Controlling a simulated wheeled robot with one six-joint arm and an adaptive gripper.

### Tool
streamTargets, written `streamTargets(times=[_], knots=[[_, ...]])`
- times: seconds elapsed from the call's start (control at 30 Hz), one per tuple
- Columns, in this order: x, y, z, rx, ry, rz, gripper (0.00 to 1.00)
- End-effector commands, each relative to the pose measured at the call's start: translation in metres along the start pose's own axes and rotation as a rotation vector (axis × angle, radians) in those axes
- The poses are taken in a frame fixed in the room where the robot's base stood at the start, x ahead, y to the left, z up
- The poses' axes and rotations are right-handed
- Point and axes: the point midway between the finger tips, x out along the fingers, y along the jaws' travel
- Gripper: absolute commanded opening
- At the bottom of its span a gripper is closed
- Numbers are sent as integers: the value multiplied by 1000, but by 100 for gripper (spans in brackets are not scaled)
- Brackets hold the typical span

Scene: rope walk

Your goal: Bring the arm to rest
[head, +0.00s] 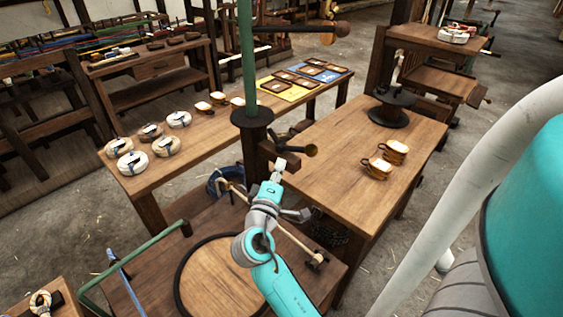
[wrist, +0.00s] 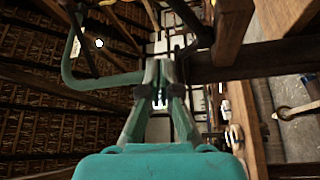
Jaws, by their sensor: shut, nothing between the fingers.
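My gripper (head: 279,166) is at the end of my teal and grey arm, near the middle of the head view. It is raised above the low wooden stand with the round top (head: 215,283), beside the green post (head: 246,60). In the wrist view my gripper (wrist: 160,85) has its fingers together with nothing visible between them. The wrist camera looks past them toward a thatched roof (wrist: 50,130) and dark beams.
A long table (head: 215,135) holds several rope coils (head: 164,146), and yellow and blue mats lie at its far end. The right table (head: 330,175) carries cups (head: 376,166) and a dark spool (head: 390,107). A green rail (head: 130,255) stands left of my arm. Bare floor (head: 80,235) shows left.

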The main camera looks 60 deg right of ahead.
Motion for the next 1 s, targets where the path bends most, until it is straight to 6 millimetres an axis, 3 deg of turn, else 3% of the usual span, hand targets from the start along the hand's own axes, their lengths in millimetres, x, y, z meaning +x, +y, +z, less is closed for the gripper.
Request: streamTargets(times=[0.67,0.83,1.0], knots=[[-5,-7,0,2,24,-18,0],[-38,-46,-2,28,157,-124,0],[-95,-94,2,97,340,-294,0]])
